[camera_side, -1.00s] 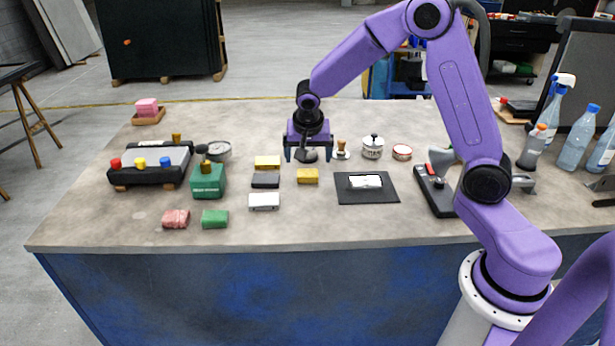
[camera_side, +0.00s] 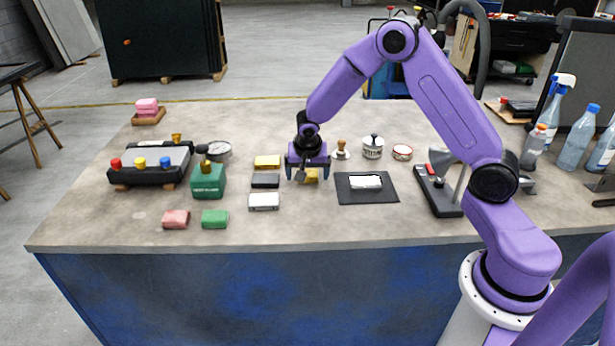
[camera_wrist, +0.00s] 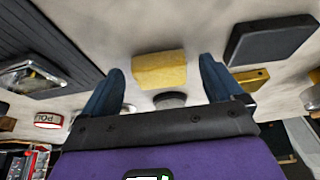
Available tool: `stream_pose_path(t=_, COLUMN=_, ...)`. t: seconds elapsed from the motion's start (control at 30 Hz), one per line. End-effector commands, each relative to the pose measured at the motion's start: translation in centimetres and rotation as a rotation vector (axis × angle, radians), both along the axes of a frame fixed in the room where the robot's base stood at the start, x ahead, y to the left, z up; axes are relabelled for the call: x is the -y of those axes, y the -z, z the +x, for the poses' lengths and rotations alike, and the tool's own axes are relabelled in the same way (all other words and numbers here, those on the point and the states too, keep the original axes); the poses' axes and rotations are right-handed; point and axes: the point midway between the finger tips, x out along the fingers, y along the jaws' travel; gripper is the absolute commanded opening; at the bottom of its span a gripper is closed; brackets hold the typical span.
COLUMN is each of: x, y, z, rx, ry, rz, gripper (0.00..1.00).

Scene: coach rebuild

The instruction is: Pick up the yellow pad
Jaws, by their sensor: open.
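A yellow pad (camera_side: 311,175) lies on the table, partly hidden behind my gripper (camera_side: 308,179). My gripper points down over it with its two fingers open, one on each side. In the wrist view the yellow pad (camera_wrist: 158,72) sits between the open blue fingers (camera_wrist: 161,66), with clear space on both sides; nothing is held. I cannot tell how high the fingertips are above the table. A second yellow block (camera_side: 267,162) lies to the left and farther back; it also shows in the wrist view (camera_wrist: 254,77).
A dark grey block (camera_side: 265,181) and a white block (camera_side: 264,201) lie left of my gripper. A black mat (camera_side: 352,194) with a white pad (camera_side: 366,182) is to the right. A wooden-handled stamp (camera_side: 341,150) and a lidded pot (camera_side: 373,148) stand behind. The table front is clear.

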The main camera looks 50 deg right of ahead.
Motion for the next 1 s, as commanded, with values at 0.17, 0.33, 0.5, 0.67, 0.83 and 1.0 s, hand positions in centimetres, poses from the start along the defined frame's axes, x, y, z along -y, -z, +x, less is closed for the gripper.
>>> stream_pose_path(t=0.17, x=0.0, y=0.0, z=0.0, rx=0.000, ry=0.000, rz=0.000, gripper=0.77)
stream_pose_path(t=0.33, x=0.0, y=0.0, z=0.0, rx=0.000, ry=0.001, rz=0.000, gripper=0.34)
stream_pose_path(t=0.5, x=0.0, y=-0.1, z=0.0, rx=0.000, ry=0.001, rz=0.000, gripper=0.34)
stream_pose_path(t=0.67, x=0.0, y=-0.2, z=0.0, rx=0.001, ry=0.002, rz=0.000, gripper=0.34)
stream_pose_path(t=0.83, x=0.0, y=-1.3, z=0.1, rx=0.003, ry=0.002, rz=-0.002, gripper=0.34)
stream_pose_path(t=1.0, x=0.0, y=-3.7, z=-0.3, rx=0.004, ry=0.001, rz=0.001, gripper=0.34)
